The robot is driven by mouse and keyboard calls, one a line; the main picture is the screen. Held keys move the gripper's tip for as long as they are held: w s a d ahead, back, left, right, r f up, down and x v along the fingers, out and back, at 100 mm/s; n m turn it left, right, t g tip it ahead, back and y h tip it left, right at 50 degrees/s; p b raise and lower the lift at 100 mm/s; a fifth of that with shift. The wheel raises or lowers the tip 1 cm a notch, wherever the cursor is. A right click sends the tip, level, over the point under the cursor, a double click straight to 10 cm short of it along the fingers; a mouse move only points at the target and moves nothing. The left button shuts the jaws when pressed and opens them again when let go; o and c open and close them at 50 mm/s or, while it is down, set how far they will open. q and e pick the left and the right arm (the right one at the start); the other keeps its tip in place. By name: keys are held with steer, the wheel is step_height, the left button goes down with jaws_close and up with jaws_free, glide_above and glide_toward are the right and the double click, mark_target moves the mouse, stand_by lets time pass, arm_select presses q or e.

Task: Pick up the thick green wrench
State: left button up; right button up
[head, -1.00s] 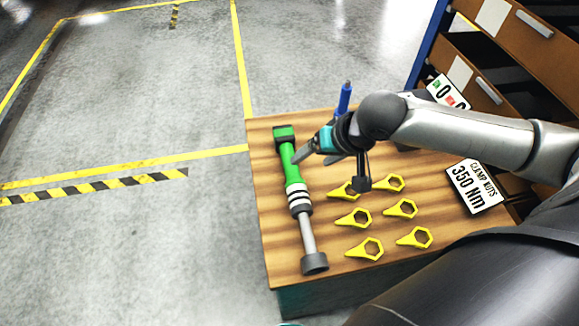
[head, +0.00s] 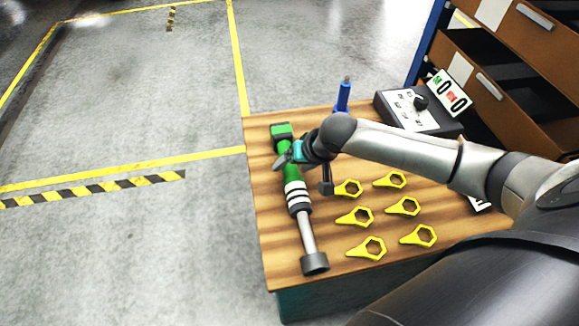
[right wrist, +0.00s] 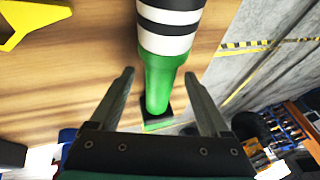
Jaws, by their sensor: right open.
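The thick green wrench (head: 292,178) lies on the wooden bench top (head: 265,225) near its left edge. It has a green head end at the back, black and white bands, and a grey shaft ending in a dark knob at the front. My right gripper (head: 281,163) is at the green part of the wrench. In the right wrist view the gripper (right wrist: 158,85) is open, with one finger on each side of the green wrench body (right wrist: 162,75). The fingers look apart from it. My left gripper is not in view.
Several yellow ring-shaped pointers (head: 355,216) lie right of the wrench. A blue upright tool (head: 343,97) stands at the back edge. A grey control box (head: 405,112) sits at the back right, by a drawer rack (head: 500,70). The floor left of the bench is clear.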

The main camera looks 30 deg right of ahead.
steer(key=shift+f, duration=0.1)
jaws_close()
stand_by(0.7)
steer(key=shift+w, duration=0.2)
